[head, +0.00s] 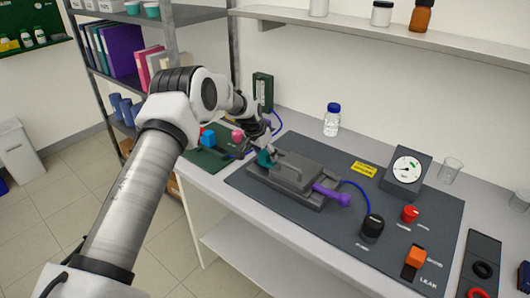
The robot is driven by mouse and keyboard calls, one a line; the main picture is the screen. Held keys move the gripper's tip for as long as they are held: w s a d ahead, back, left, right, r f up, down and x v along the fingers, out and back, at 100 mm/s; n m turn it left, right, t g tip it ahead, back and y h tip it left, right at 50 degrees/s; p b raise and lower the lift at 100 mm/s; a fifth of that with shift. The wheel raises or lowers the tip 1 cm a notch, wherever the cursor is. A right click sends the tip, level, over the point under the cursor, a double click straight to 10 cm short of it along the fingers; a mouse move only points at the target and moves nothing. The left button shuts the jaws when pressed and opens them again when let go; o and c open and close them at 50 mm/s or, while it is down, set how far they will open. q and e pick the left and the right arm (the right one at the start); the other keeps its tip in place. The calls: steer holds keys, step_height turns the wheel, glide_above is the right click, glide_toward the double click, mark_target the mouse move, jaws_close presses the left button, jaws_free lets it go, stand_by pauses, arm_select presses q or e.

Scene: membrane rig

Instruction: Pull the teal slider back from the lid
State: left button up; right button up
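The teal slider (264,158) sits at the left end of the dark grey rig, against its lid (300,170). The lid has a raised bar handle on top, and a purple lever (332,195) sticks out at its right end. My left arm comes in from the left, and my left gripper (262,148) is right at the teal slider, pointing down. The gripper is small and partly hides the slider. I cannot tell whether its fingers are apart or closed on the slider. My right gripper is not in view.
A blue tube runs from the rig to a black knob (372,228). A gauge (404,172), red knob (410,214) and orange switch (415,257) stand to the right. A green mat (205,160) with small blocks lies left. A blue-capped bottle (332,120) stands behind.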

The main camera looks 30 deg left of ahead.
arm_select(q)
steer(key=shift+s+r, duration=0.1)
steer(key=shift+s, duration=0.05)
steer(key=c, duration=0.6)
jaws_close()
steer(key=shift+a+f+b, duration=0.2)
steer(key=shift+a+b, duration=0.6)
steer(key=shift+a, duration=0.4)
steer(key=shift+a+r, duration=0.1)
steer(key=shift+a, duration=0.1)
steer(key=shift+d+r, duration=0.1)
steer(key=o, duration=0.6)
jaws_free()
steer(key=shift+o, duration=1.3)
steer(key=shift+w, duration=0.3)
steer(key=shift+w+a+f, duration=0.2)
steer(key=shift+a+f, duration=0.05)
steer(key=shift+f, duration=0.1)
steer(key=v, duration=1.2)
steer(key=shift+w, duration=0.1)
